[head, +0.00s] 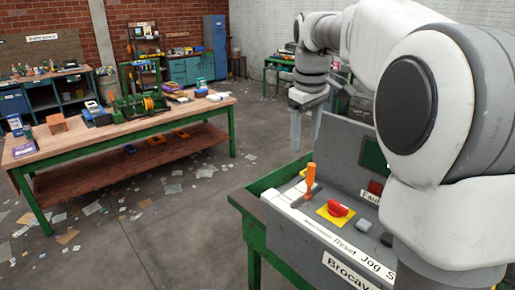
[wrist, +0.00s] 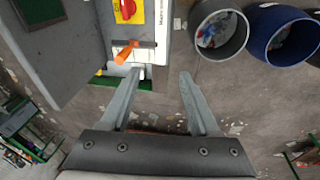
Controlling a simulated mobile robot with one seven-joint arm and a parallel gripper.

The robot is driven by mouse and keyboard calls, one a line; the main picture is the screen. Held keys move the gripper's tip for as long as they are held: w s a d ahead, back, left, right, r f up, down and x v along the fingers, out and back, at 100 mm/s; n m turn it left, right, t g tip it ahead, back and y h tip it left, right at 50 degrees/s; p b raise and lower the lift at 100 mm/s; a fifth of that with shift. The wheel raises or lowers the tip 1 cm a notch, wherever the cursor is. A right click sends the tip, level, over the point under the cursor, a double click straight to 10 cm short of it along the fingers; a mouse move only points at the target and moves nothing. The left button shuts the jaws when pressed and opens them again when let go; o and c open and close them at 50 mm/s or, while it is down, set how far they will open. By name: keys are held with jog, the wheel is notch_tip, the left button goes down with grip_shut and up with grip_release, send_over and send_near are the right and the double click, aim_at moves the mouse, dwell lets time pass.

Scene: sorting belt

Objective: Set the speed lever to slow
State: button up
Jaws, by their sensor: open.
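The speed lever appears to be the orange handle (head: 310,178) standing up at the left end of the grey control panel (head: 290,212). In the wrist view the orange lever (wrist: 124,55) lies over a pale slotted plate, just ahead of the left finger. I cannot read slow or fast marks beside it. My gripper (head: 305,143) points down with its fingers apart and empty, above and behind the lever in the head view. In the wrist view my gripper (wrist: 161,74) has its gap to the right of the lever; no contact is clear.
A red knob on a yellow plate (head: 325,219) sits right of the lever. A grey upright box with a dark green screen (head: 374,155) stands behind. The wrist view shows a grey bin (wrist: 240,40) and a blue bin (wrist: 263,42). A wooden workbench (head: 150,124) stands left, across open floor.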

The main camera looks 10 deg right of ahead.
jog(key=w+d+n+g+p, duration=0.1)
jog(key=w+d+n+p, duration=0.15)
jog(key=w, duration=0.45)
jog(key=g+p, duration=0.1)
jog(key=p, duration=0.2)
send_over(310, 182)
jog(key=w, duration=0.1)
notch_tip(310, 182, down, 3)
jog(key=shift+n+y, duration=0.3)
jog(key=shift+n, duration=0.05)
jog(key=f, duration=1.7)
jog(key=shift+w+d+f, duration=0.1)
jog(key=shift+d+f, duration=0.15)
jog(key=shift+f, duration=0.15)
grip_shut()
